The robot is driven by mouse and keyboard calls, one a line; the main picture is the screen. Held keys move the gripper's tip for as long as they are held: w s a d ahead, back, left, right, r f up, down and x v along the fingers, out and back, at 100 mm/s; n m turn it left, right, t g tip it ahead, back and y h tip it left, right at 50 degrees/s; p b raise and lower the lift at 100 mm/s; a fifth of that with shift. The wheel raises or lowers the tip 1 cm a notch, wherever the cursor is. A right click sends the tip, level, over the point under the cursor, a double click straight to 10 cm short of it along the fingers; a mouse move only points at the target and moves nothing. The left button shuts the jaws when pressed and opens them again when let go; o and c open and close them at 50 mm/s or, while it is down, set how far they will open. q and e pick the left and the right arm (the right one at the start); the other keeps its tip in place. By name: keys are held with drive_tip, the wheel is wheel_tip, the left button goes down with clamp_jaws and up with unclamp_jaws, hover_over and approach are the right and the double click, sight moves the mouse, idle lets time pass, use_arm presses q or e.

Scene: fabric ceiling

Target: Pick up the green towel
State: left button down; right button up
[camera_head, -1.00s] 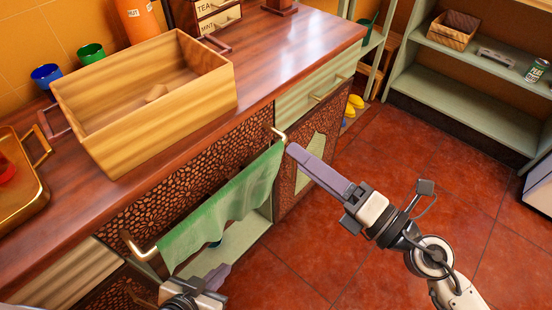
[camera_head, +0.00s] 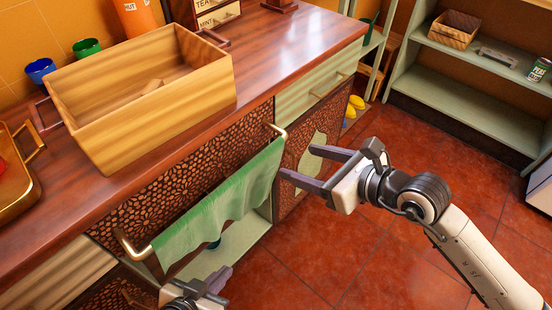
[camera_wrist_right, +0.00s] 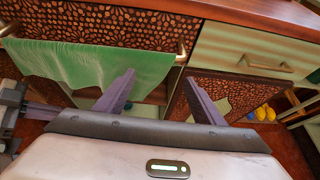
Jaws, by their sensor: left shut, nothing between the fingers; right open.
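The green towel (camera_head: 221,212) hangs over a brass bar (camera_head: 272,130) on the front of the counter. It also shows in the right wrist view (camera_wrist_right: 95,66), upper left. My right gripper (camera_head: 314,169) is open and empty, its fingers pointing at the right end of the towel. In the right wrist view the right gripper's left finger overlaps the towel's right edge and its right finger is beyond it; I cannot tell if they touch. My left gripper (camera_head: 211,284) is shut and empty, low in front of the towel's lower left part, with part of it cut off by the frame.
A wooden box (camera_head: 150,105) stands on the wooden counter (camera_head: 275,60), with a gold tray (camera_head: 18,190) to its left. A drawer handle (camera_head: 328,88) juts out right of the towel bar. The red tiled floor (camera_head: 330,255) in front is clear.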

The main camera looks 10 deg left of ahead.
drive_tip(key=b+x, duration=0.2)
drive_tip(key=x, duration=0.4)
drive_tip(key=shift+s, duration=0.1)
idle(0.4)
drive_tip(key=b+x, duration=0.1)
drive_tip(key=x, duration=0.2)
drive_tip(key=shift+r+b, duration=0.25)
drive_tip(key=shift+b, duration=0.05)
drive_tip(key=shift+c, duration=0.5)
